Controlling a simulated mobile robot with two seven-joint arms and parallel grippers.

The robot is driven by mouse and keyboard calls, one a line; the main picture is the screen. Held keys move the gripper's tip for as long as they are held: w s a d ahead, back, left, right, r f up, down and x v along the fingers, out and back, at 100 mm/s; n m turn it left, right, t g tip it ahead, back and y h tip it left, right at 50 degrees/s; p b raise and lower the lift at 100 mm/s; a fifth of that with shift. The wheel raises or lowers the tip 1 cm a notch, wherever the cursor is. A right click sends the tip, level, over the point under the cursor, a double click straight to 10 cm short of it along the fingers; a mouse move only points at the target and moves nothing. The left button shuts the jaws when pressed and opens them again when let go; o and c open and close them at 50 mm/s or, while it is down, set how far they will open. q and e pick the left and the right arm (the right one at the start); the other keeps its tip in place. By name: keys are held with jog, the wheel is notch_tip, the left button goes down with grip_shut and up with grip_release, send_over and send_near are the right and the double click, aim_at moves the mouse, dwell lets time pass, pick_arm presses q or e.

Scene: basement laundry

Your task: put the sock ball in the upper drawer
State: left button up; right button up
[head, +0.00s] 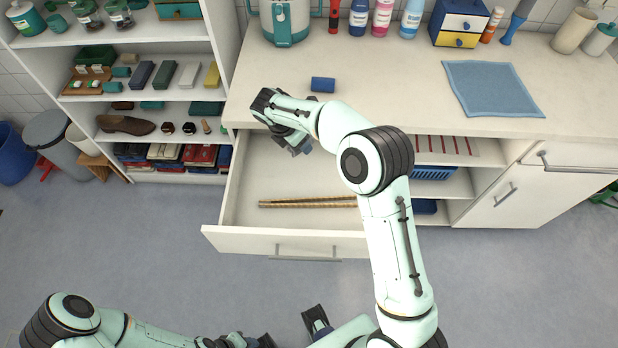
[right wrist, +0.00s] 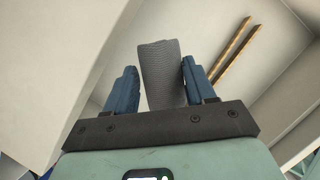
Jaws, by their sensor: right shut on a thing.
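My right gripper (head: 297,143) reaches over the back part of the open upper drawer (head: 232,238). It is shut on a grey, ribbed sock ball, mostly hidden by the arm in the head view. In the right wrist view the sock ball (right wrist: 161,72) stands out between the two blue fingers (right wrist: 160,88), with the pale drawer interior behind it. I cannot tell its exact height above the drawer floor. My left gripper (head: 250,341) is at the bottom edge of the head view, partly cut off and well apart from the drawer; its opening is unclear.
Two thin wooden strips (head: 307,202) lie in the drawer. Bottles and a small coloured drawer box (head: 460,23) stand at the back. Shelves (head: 150,85) flank the left.

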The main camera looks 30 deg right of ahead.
jog(key=b, duration=0.1)
send_near(312, 165)
jog(key=f, duration=0.1)
jog(key=a+f, duration=0.1)
jog(key=f, duration=0.2)
jog(key=shift+s+a+f, duration=0.2)
jog(key=shift+a, duration=0.1)
jog(key=d, duration=0.2)
jog(key=w+d, duration=0.1)
jog(key=d, duration=0.1)
jog(key=shift+f+p, duration=0.25)
jog(key=shift+p, duration=0.1)
jog(key=shift+a+f, duration=0.1)
jog(key=shift+f, duration=0.2)
jog(key=shift+f, duration=0.15)
jog(key=o, duration=1.1)
